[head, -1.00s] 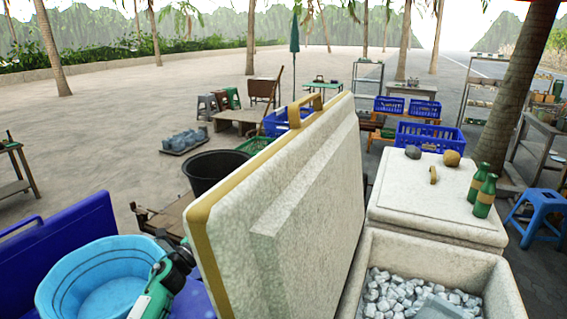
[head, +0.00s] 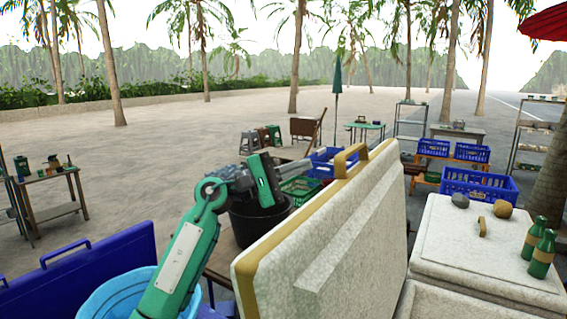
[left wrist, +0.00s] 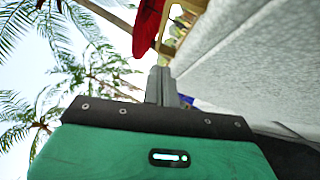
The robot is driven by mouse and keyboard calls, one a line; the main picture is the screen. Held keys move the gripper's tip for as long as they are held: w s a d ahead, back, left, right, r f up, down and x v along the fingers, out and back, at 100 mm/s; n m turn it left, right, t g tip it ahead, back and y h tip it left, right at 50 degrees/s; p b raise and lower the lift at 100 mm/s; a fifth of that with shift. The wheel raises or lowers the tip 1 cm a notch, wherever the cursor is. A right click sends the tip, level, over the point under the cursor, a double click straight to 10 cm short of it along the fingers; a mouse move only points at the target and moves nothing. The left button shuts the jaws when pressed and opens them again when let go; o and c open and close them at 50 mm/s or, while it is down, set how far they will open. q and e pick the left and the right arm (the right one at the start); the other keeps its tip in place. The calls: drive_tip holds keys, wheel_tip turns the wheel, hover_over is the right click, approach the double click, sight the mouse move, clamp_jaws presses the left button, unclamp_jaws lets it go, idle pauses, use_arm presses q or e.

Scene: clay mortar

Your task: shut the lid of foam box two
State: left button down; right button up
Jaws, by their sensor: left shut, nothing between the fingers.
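The raised lid (head: 350,235) of an open foam box is large, speckled white, with a yellow edge band and a yellow handle on top. It stands steeply tilted in the middle of the head view. The box's rim (head: 445,302) shows at the bottom right; its inside is out of view. My left gripper (head: 300,156) reaches in from the left, behind the lid's outer side. In the left wrist view its grey fingers (left wrist: 158,86) are shut and empty, beside the lid's pale surface (left wrist: 250,55). I cannot tell whether they touch. My right gripper is not in view.
A closed foam box (head: 485,250) stands to the right with two stones and two green bottles (head: 540,255) on it. A black tub (head: 255,222) stands behind my arm. A light-blue basin (head: 115,293) and dark-blue cooler (head: 85,265) are at the left.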

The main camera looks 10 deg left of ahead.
use_arm(q)
drive_tip(key=d+r+p, duration=0.2)
drive_tip(key=d+p, duration=0.2)
drive_tip(key=d, duration=0.2)
drive_tip(key=shift+d+r, duration=0.15)
drive_tip(key=shift+d, duration=0.15)
drive_tip(key=shift+s, duration=0.1)
